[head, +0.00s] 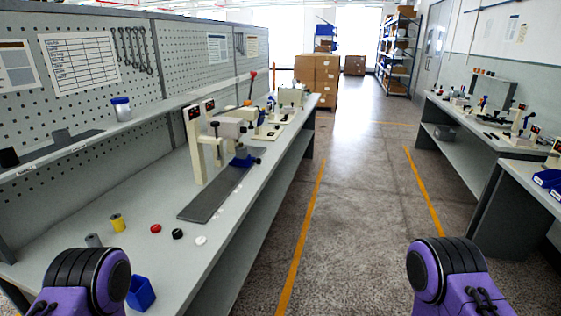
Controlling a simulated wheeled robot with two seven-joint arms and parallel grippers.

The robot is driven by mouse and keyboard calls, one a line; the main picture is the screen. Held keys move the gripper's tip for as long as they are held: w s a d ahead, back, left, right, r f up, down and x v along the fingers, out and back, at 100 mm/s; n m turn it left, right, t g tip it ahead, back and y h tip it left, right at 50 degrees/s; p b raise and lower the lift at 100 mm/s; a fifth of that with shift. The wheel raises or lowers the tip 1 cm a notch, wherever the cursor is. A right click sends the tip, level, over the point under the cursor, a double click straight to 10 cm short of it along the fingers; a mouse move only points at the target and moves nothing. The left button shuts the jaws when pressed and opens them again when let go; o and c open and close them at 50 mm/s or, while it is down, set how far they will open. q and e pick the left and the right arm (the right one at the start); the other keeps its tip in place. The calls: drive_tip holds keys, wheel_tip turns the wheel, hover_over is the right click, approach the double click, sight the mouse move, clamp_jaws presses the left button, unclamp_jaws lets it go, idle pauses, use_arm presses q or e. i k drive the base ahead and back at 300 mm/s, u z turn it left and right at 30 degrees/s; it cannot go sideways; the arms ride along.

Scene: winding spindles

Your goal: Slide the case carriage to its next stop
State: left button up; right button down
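A cream spindle stand (193,150) with two upright posts rises from the left bench. A flat dark grey track (212,196) lies on the bench beside it and runs toward the front. A small blue block (243,161), which looks like the carriage, sits at the far end of the track; it is too small to tell whether it holds a case. Only purple and black parts of my two arms show at the bottom corners. Neither gripper is in view.
A yellow spool (118,223), red cap (156,229), black cap (178,234) and white cap (201,240) stand on the left bench (150,200), near a blue bin (141,293). Another bench (470,125) stands right. The aisle floor (350,210) is clear.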

sight(247, 162)
drive_tip(key=z, duration=1.15)
drive_tip(key=i, duration=1.65)
drive_tip(key=u, duration=1.6)
